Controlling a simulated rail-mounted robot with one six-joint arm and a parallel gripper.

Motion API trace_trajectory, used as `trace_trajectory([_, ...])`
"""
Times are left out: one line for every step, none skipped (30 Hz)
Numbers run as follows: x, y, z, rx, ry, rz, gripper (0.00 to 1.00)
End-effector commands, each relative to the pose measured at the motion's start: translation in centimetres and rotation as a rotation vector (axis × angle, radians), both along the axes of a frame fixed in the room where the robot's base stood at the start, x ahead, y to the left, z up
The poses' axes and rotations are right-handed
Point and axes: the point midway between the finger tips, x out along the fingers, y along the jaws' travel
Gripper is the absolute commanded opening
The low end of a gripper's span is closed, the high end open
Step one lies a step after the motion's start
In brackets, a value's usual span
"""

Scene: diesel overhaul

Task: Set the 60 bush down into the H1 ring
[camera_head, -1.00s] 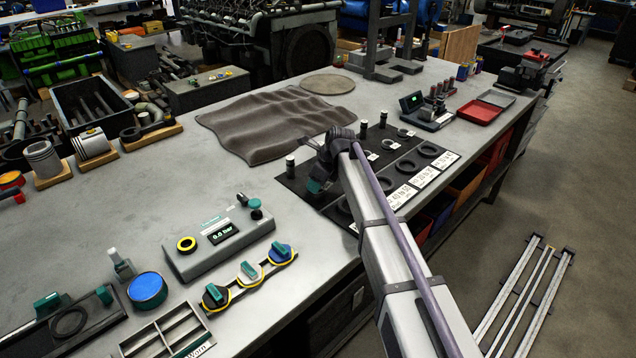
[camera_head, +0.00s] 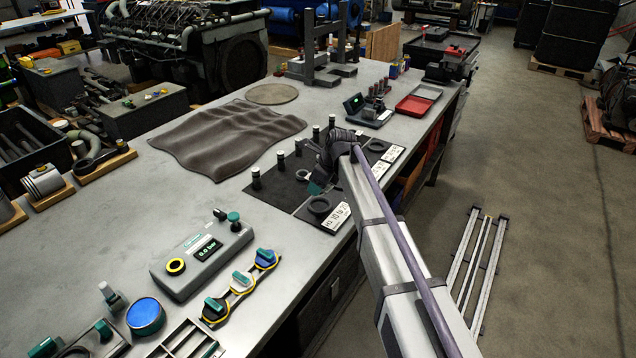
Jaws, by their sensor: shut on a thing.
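My gripper (camera_head: 317,186) is at the end of my arm, low over the black mat on the workbench. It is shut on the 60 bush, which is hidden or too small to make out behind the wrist. Dark rings lie on the mat: one (camera_head: 319,206) just in front of my gripper near the front label card, and another (camera_head: 377,146) beyond my wrist to the right. My arm covers the mat between them. The label cards (camera_head: 336,217) are too small to read, so I cannot tell which ring is H1.
Several dark posts with light tops (camera_head: 256,178) stand along the mat's back edge, close left of my gripper. A grey cloth (camera_head: 228,135) lies behind them. A grey control box (camera_head: 202,255) stands nearer on the bench. A red tray (camera_head: 413,105) is farther right.

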Motion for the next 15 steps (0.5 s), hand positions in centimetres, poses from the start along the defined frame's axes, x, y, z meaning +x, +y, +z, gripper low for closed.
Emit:
trace_trajectory([0.0, 0.0, 0.1, -0.001, -0.001, 0.001, 0.24])
trace_trajectory([0.0, 0.0, 0.1, -0.001, -0.001, 0.001, 0.24])
trace_trajectory([0.0, 0.0, 0.1, -0.001, -0.001, 0.001, 0.24])
trace_trajectory([0.1, 0.0, 0.1, -0.001, -0.001, 0.001, 0.24])
trace_trajectory([0.1, 0.0, 0.0, -0.001, -0.001, 0.001, 0.24])
trace_trajectory([0.1, 0.0, -0.1, -0.001, -0.001, 0.001, 0.24])
trace_trajectory([0.1, 0.0, -0.2, -0.001, -0.001, 0.001, 0.24])
trace_trajectory([0.0, 0.0, -0.4, -0.001, -0.001, 0.001, 0.24])
trace_trajectory([0.0, 0.0, -0.6, -0.001, -0.001, 0.001, 0.24])
trace_trajectory([0.0, 0.0, -0.8, -0.001, -0.001, 0.001, 0.24])
trace_trajectory([0.0, 0.0, -1.0, -0.001, -0.001, 0.001, 0.24])
trace_trajectory([0.0, 0.0, -1.4, -0.001, -0.001, 0.001, 0.24])
trace_trajectory([0.1, 0.0, -1.6, -0.001, -0.001, 0.001, 0.24])
trace_trajectory([0.0, 0.0, -1.9, -0.001, -0.001, 0.001, 0.24])
trace_trajectory([0.1, 0.0, -2.3, -0.001, -0.001, 0.001, 0.24])
